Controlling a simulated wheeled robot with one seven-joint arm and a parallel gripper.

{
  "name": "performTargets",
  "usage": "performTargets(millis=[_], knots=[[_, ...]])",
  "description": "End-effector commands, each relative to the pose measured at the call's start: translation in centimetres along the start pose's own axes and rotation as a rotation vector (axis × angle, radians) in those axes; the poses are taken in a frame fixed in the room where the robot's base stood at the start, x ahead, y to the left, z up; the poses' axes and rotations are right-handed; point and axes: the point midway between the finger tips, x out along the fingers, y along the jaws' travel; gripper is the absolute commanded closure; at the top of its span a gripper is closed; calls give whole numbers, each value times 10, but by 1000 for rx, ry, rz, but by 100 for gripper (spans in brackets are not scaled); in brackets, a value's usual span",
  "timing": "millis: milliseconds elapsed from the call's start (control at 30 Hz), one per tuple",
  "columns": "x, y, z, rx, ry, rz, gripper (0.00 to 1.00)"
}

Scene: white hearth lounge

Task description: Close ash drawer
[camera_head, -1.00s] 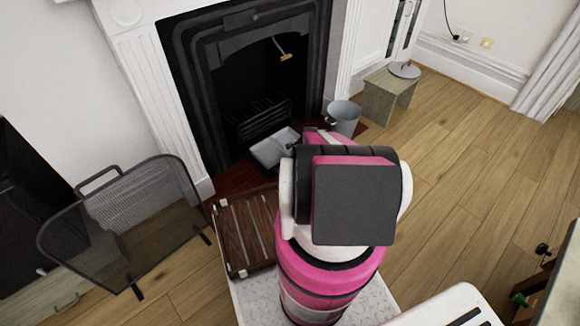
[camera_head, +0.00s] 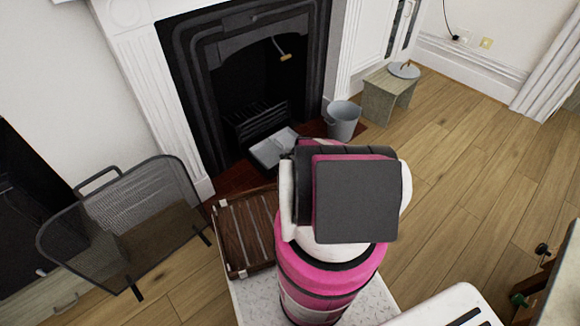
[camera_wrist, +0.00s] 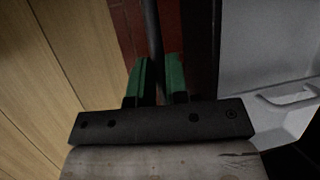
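The ash drawer (camera_head: 266,152) is a grey tray pulled out from under the black grate (camera_head: 258,118), over the dark red hearth. My arm covers its right side in the head view. In the wrist view a grey panel with a bar handle (camera_wrist: 288,97), apparently the drawer, lies at the right. My gripper (camera_wrist: 157,62) has two green fingers with a narrow gap, left of that panel and apart from the handle. A thin dark bar lines up with the gap; I cannot tell whether it is between the fingers or behind them. In the head view the gripper is hidden behind my arm.
A grey bucket (camera_head: 343,121) stands right of the drawer, with a stone-coloured stool (camera_head: 389,96) beyond it. A mesh fire screen (camera_head: 130,225) stands at the left. A wooden slatted tray (camera_head: 245,230) is beside my arm.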

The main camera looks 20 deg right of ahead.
Motion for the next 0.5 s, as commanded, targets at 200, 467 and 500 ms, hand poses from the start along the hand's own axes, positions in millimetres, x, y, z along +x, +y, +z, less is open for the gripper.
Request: performTargets(millis=[200, 467, 500], knots=[[1, -7, -1, 0, 0, 0, 100], [9, -51, -6, -2, 1, -1, 100], [11, -60, -7, -3, 1, -2, 100]])
